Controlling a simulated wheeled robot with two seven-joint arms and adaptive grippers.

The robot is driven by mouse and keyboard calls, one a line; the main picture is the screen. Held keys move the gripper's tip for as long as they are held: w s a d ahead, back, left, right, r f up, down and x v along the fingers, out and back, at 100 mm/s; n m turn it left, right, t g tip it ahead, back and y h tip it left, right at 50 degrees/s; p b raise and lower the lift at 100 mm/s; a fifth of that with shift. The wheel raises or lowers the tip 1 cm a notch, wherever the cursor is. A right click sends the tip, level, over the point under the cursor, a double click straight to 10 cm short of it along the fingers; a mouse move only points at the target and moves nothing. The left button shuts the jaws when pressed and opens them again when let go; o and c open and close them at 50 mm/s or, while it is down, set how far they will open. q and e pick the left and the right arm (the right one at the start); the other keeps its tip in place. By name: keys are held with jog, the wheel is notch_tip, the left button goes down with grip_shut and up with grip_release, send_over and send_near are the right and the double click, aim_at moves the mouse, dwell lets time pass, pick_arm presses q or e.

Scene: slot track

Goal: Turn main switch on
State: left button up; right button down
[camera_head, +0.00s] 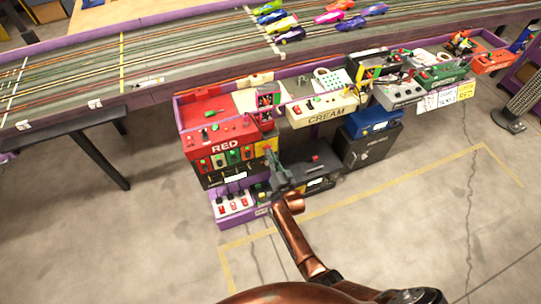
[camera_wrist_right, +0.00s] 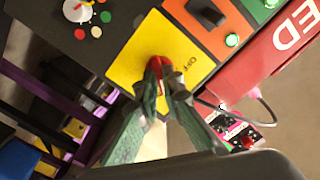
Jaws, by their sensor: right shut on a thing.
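The main switch has a red lever (camera_wrist_right: 156,64) on a yellow plate (camera_wrist_right: 175,48) marked OFF in the right wrist view. The yellow plate (camera_head: 267,144) also shows at the right end of the red control station in the head view. My right gripper (camera_wrist_right: 165,92) is shut on the red lever, with its two green fingers on either side of it. In the head view the right gripper (camera_head: 274,160) is in front of the yellow plate and hides part of it. The lever's lower part is hidden between the fingers. My left gripper is not in view.
The red control box (camera_head: 222,132) and the cream box (camera_head: 326,108) stand above. Power strips (camera_head: 233,206) sit below. The floor in front is clear.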

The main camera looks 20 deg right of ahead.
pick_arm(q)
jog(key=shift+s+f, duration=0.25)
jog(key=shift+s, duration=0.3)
pick_arm(e)
jog(key=shift+f+m, duration=0.1)
jog(key=shift+m, duration=0.9)
jog(key=c, duration=2.1)
grip_release()
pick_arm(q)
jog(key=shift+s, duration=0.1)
pick_arm(e)
jog(key=s, duration=1.2)
jog(key=shift+d, duration=0.2)
